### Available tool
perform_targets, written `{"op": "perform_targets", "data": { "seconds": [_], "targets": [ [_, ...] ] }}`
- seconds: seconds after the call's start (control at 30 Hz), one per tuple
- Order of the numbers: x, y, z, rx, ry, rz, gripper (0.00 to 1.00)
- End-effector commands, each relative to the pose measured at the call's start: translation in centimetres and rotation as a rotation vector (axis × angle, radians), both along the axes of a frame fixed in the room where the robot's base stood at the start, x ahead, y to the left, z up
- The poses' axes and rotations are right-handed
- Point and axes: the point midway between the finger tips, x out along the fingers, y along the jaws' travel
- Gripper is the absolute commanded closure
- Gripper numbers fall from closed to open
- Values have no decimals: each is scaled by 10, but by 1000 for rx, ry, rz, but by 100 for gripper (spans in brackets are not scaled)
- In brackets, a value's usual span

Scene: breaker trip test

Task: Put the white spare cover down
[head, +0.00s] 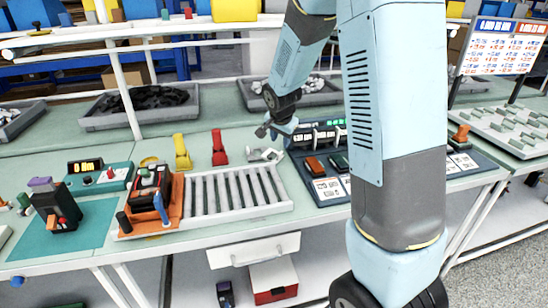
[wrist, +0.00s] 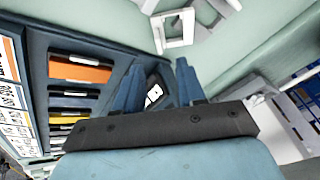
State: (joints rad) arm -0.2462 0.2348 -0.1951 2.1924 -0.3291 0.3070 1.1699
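A white frame-like piece, which looks like the white spare cover (head: 265,154), lies on the pale green bench between the roller tray and the breaker panel (head: 335,165). It also shows at the top of the wrist view (wrist: 160,34), clear of my fingers. My gripper (head: 266,131) is just above and behind it in the head view. In the wrist view my gripper's two blue fingers (wrist: 157,82) stand apart. Between them I see only part of the dark blue panel with a small white-and-black detail, and nothing appears to be held.
The grey roller tray (head: 192,194) lies left of the cover. Red (head: 219,150) and yellow (head: 181,155) upright pieces stand behind the tray. Grey bins (head: 140,107) line the back. The breaker panel carries orange, yellow and dark modules. A little bare bench surrounds the cover.

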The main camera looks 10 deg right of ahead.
Motion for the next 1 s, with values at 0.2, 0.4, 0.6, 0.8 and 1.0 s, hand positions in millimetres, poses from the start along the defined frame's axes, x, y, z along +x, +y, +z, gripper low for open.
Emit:
{"op": "perform_targets", "data": {
  "seconds": [0.2,0.4,0.6,0.8,1.0],
  "targets": [
    [10,-3,-22,-1,2,1,61],
    [14,-4,-29,0,0,1,61],
    [24,-9,-50,-1,2,0,61],
    [32,-12,-68,-1,1,1,61],
    [35,-13,-73,-1,1,1,61]
  ]
}}
